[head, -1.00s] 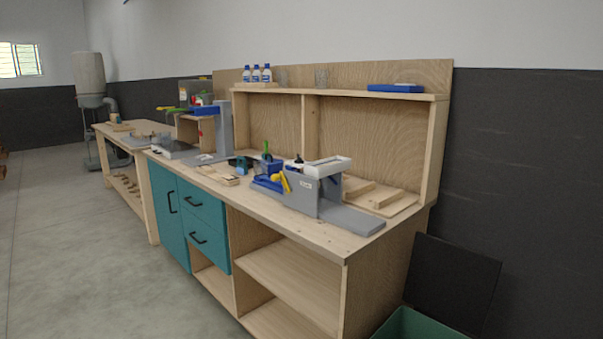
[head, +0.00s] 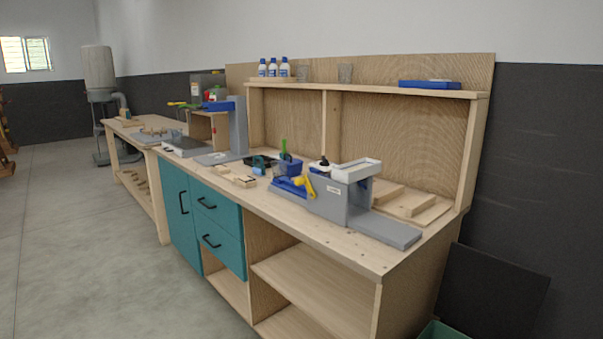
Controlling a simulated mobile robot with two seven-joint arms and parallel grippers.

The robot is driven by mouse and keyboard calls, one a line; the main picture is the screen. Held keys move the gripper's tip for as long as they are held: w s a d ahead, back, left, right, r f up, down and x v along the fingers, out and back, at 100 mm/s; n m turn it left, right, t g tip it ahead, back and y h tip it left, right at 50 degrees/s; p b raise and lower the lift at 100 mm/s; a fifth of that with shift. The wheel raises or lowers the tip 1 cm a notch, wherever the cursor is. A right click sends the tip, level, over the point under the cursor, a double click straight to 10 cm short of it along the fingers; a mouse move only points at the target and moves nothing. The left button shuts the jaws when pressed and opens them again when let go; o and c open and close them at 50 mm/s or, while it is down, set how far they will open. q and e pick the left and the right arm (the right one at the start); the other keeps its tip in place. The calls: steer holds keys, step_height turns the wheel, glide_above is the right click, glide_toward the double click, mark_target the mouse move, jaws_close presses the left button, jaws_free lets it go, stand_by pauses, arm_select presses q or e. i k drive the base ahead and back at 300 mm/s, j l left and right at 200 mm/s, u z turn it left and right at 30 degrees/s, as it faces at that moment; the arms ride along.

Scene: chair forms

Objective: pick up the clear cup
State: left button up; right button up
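Neither of my grippers is in view.
The shelf (head: 380,90) also holds bottles (head: 273,69) and a blue tray (head: 430,84). Below, a grey machine (head: 345,200) and small tools crowd the worktop (head: 365,255). A green bin (head: 440,331) sits at lower right. Open floor (head: 90,240) lies at left.

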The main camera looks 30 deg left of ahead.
mark_target(279, 167)
steer(key=i+j+z, duration=0.15)
steer(key=j+z, duration=0.15)
steer(key=j, duration=0.45)
steer(key=i+j+z, duration=0.1)
steer(key=j+z, duration=0.15)
steer(key=j, duration=0.5)
steer(key=j+z, duration=0.15)
steer(key=j, duration=2.2)
steer(key=i, duration=0.05)
